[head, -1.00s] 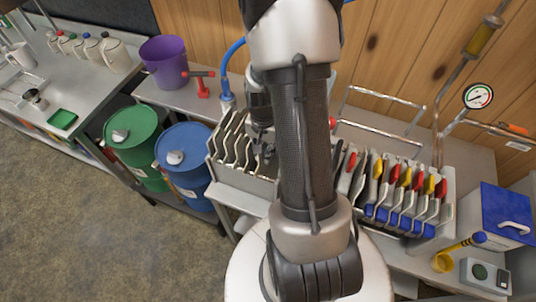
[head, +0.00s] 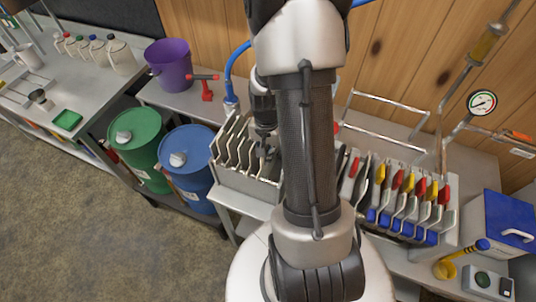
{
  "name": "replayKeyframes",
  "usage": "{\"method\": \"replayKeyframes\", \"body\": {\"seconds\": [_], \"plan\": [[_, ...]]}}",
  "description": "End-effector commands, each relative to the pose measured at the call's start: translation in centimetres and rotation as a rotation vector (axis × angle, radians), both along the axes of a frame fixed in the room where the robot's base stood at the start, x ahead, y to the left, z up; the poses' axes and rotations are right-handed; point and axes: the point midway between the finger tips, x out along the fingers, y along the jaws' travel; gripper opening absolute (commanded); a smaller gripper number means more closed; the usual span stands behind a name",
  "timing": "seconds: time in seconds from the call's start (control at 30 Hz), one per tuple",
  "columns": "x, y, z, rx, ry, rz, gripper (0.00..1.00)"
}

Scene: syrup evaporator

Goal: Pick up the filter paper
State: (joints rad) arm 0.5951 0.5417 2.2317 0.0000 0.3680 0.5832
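I cannot clearly make out the filter paper in the head view. It may be among the pale upright sheets or plates (head: 228,148) in the grey rack (head: 243,184) left of my arm, but they are too small to tell apart. My gripper (head: 264,150) points down at the right end of that rack, close to the plates. Its fingers are small, dark and partly lost against the rack, so I cannot see whether they hold anything. My own arm hides the area right of the gripper.
A second rack (head: 446,232) with red, yellow and blue-marked plates stands to the right. Green (head: 137,140) and blue (head: 187,160) drums, a purple bucket (head: 168,66) and a red valve (head: 206,90) are left.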

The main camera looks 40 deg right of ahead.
Motion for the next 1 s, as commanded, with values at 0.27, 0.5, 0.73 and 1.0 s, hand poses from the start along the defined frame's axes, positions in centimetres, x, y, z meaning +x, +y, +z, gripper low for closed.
{"method": "replayKeyframes", "body": {"seconds": [0.27,0.5,0.73,1.0], "plan": [[0.1,-0.1,4.0,-0.003,-0.004,0.000,0.00],[0.1,-0.1,9.2,-0.003,-0.004,0.000,0.00],[0.1,-0.1,14.4,-0.003,-0.005,0.000,0.00],[0.0,0.0,18.6,-0.001,-0.001,0.000,0.00]]}}
